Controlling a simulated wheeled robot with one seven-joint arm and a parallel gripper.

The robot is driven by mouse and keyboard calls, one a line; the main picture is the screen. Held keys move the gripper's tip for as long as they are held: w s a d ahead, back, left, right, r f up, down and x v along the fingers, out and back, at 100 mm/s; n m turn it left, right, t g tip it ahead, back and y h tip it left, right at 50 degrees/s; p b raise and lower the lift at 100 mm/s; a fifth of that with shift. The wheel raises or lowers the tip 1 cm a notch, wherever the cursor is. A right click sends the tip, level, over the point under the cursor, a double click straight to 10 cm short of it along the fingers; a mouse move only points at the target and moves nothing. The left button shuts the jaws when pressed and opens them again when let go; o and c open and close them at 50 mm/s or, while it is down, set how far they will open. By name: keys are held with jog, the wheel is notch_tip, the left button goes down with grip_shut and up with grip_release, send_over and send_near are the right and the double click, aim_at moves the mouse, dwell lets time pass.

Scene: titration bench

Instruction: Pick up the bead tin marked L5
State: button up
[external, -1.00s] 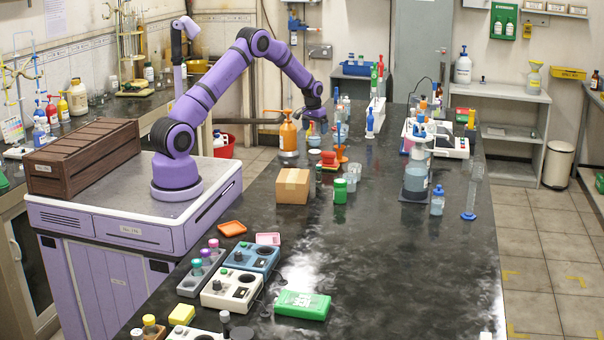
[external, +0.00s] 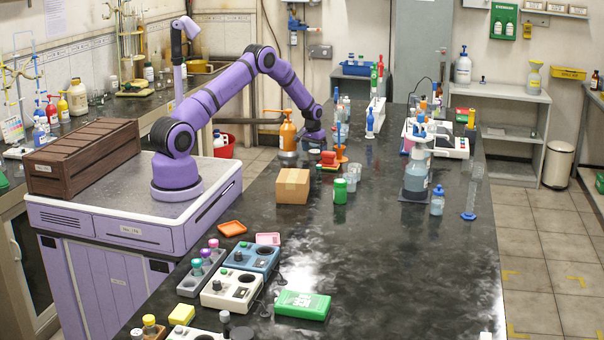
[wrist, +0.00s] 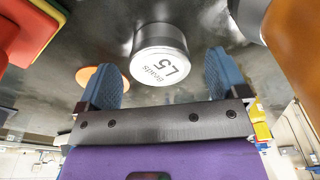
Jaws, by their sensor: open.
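The bead tin marked L5 (wrist: 160,58) is a short grey tin with a white lid printed "Beads L5", upside down in the wrist view. My gripper (wrist: 162,74) has blue finger pads, one to each side of the tin in the picture. The fingers are apart with nothing held, and the tin lies just beyond them. In the external view, my gripper (external: 314,138) hangs low over the bench, right of the orange pump bottle. A small white-topped item (external: 315,151) just below it looks like the tin.
The orange pump bottle (external: 288,132) stands close to the left of my gripper; it fills the right edge of the wrist view (wrist: 292,40). A stack of red and green pieces (external: 329,160) is close on the other side. A cardboard box (external: 292,186) stands in front.

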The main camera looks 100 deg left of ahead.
jog(key=shift+a+f, duration=0.1)
jog(key=shift+f, duration=0.8)
jog(key=c, duration=1)
jog(key=shift+r, duration=0.1)
